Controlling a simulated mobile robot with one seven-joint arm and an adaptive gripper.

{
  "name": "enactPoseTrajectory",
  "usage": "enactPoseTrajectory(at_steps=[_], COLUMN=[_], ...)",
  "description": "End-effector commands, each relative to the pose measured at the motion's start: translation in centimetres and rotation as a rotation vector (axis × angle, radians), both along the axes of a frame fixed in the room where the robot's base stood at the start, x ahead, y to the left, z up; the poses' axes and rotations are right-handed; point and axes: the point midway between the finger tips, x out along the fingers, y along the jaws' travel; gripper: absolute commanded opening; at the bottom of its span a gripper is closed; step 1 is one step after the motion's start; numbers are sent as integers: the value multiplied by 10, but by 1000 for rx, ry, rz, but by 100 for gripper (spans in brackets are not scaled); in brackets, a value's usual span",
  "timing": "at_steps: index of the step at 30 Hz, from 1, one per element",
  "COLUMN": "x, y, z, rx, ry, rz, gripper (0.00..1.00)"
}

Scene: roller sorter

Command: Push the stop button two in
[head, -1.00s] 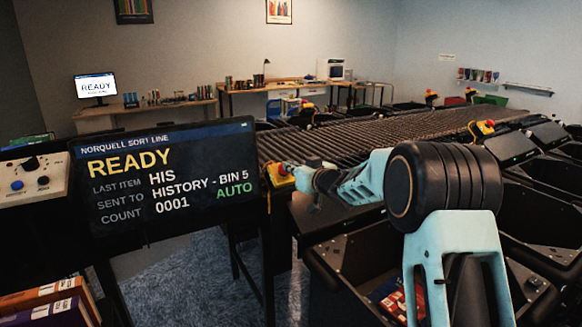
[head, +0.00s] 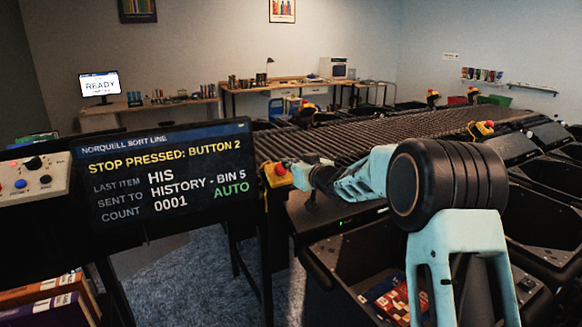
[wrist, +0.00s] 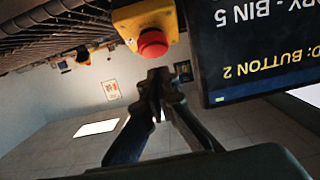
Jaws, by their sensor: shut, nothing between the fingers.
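The stop button is a red cap on a yellow box (head: 276,175), at the near left corner of the roller line in the head view. In the wrist view its red cap (wrist: 152,44) faces the camera just beyond my fingertips. My gripper (wrist: 158,78) is shut and empty, with its tips right by the red cap; I cannot tell whether they touch it. In the head view my gripper (head: 290,168) is small and partly merges with the button. The sort line screen (head: 165,175) reads "STOP PRESSED: BUTTON 2".
The roller conveyor (head: 390,130) runs back to the right. Another yellow stop box (head: 482,129) stands on its right side. A control panel with knobs (head: 33,177) is at the left. Black bins line the right. Carpeted floor is open below the screen.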

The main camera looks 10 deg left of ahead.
Motion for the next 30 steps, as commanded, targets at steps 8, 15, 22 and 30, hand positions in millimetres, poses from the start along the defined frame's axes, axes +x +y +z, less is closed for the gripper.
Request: enactPoseTrajectory(at_steps=[8, 15, 22, 30], x=[-28, -62, -81, -84], y=[-15, -38, -49, -51], z=[16, 24, 29, 29], rx=[3, 3, 3, 4], ry=[-5, -7, -8, -6], rz=[-2, -3, 0, 0], gripper=[0, 0, 0, 0])
